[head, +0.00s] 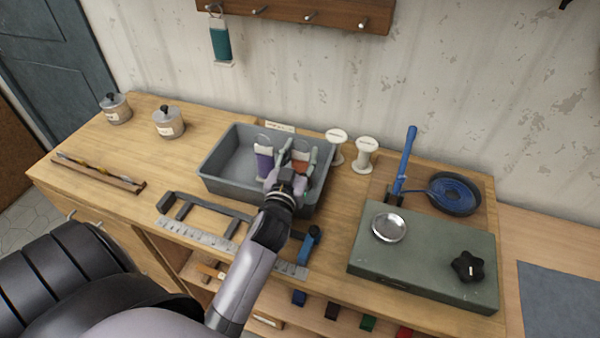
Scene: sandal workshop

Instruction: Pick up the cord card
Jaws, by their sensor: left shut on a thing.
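A cord card wound with reddish-brown cord (301,161) is at the right side of the grey tray (222,187). My left gripper (298,160) reaches into the tray from the front and is shut on this card, with a finger on either side of it. The gripper hides the card's lower part, so I cannot tell whether it touches the tray floor. A card with purple cord (264,163) stands in the tray just left of the gripper. A card with teal cord (220,42) hangs from the peg rack. My right gripper is not in view.
Two white spools (365,155) stand right of the tray. A green-grey box (425,260) bears a metal dish (389,228) and a black knob (467,267). A ruler (196,232) and dark frame lie in front.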

